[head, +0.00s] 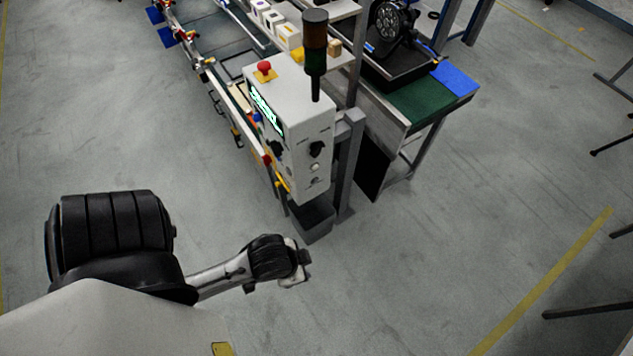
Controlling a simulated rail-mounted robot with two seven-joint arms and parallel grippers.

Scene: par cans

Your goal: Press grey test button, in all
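A light grey control box (290,125) stands at the end of the workbench. Its narrow front face carries a black knob (316,149), a small pale grey button (315,167) below it and another small round fitting (316,182) lower down. The labels are too small to read. My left gripper (303,267) is low in front of the box, apart from it and touching nothing. Its fingers are small and seen from above, so I cannot tell whether they are open. My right gripper is out of view.
A red emergency button (264,68) sits on the box top beside a dark signal tower (315,55). A green-topped table (425,105) with a black lamp (390,25) stands behind to the right. The grey floor (440,250) in front is clear.

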